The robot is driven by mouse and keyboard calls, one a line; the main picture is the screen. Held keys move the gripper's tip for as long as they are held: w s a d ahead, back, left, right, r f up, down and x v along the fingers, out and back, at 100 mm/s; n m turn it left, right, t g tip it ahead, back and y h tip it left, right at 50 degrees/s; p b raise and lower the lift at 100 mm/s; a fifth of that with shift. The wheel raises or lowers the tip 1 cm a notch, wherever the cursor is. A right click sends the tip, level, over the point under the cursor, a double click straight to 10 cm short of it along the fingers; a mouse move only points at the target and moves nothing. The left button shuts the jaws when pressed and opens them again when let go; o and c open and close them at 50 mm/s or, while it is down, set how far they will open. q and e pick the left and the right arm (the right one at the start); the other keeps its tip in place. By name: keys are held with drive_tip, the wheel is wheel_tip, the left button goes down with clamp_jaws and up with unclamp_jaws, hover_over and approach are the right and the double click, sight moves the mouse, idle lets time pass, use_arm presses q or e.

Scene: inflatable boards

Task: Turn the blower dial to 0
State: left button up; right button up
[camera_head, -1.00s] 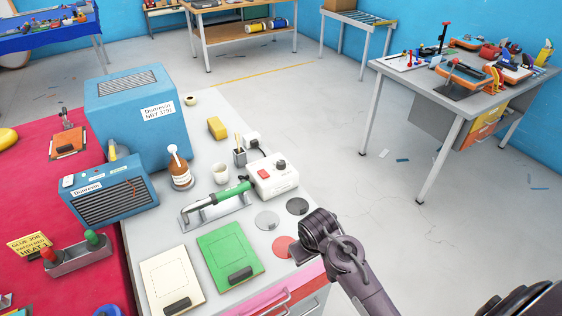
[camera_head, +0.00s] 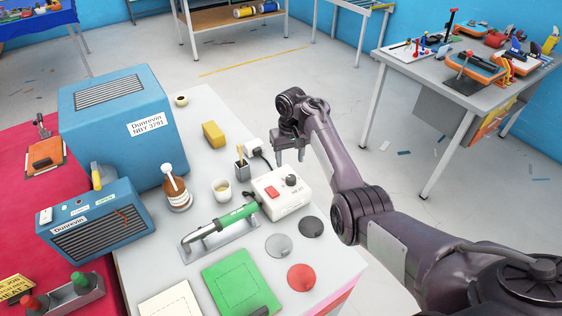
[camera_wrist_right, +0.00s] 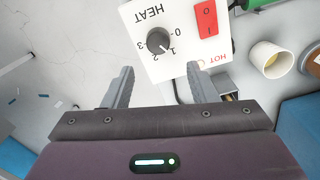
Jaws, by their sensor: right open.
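The white blower control box (camera_head: 284,193) stands on the grey bench, with a black dial (camera_head: 291,180) and a red switch (camera_head: 271,192). In the right wrist view the dial (camera_wrist_right: 158,40) sits beside the word HEAT and a printed scale from 0 to 3. Its light mark seems to point near 1. The green-handled blower (camera_head: 235,216) lies in its metal stand in front of the box. My right gripper (camera_head: 290,158) is open and empty, just behind and above the box. In the right wrist view its fingers (camera_wrist_right: 160,70) are apart, short of the dial. My left gripper is out of view.
A cup (camera_head: 221,190), a brown bottle (camera_head: 177,192) and a pen holder (camera_head: 242,170) stand left of the box. Round grey, black and red (camera_head: 301,277) discs lie in front of it. A large blue machine (camera_head: 115,125) stands further left.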

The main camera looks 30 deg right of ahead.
sight(291, 177)
drive_tip(key=f, duration=0.1)
drive_tip(key=s+f, duration=0.2)
drive_tip(key=f, duration=0.1)
drive_tip(key=shift+d, duration=0.1)
drive_tip(key=shift+w+f, duration=0.25)
drive_tip(key=shift+f, duration=0.35)
drive_tip(key=shift+w+f, duration=0.2)
drive_tip(key=shift+f, duration=0.6)
drive_tip(key=c, duration=0.9)
drive_tip(key=shift+r+n, duration=0.1)
drive_tip(key=shift+n, duration=0.3)
drive_tip(key=shift+c, duration=0.4)
drive_tip(key=shift+n, duration=0.7)
drive_tip(key=n, duration=0.4)
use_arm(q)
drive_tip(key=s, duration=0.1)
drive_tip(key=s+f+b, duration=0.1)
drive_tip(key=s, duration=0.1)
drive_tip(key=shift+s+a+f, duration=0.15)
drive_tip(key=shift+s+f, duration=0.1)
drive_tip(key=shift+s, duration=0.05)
use_arm(e)
drive_tip(key=n, duration=0.5)
drive_tip(key=shift+n, duration=0.5)
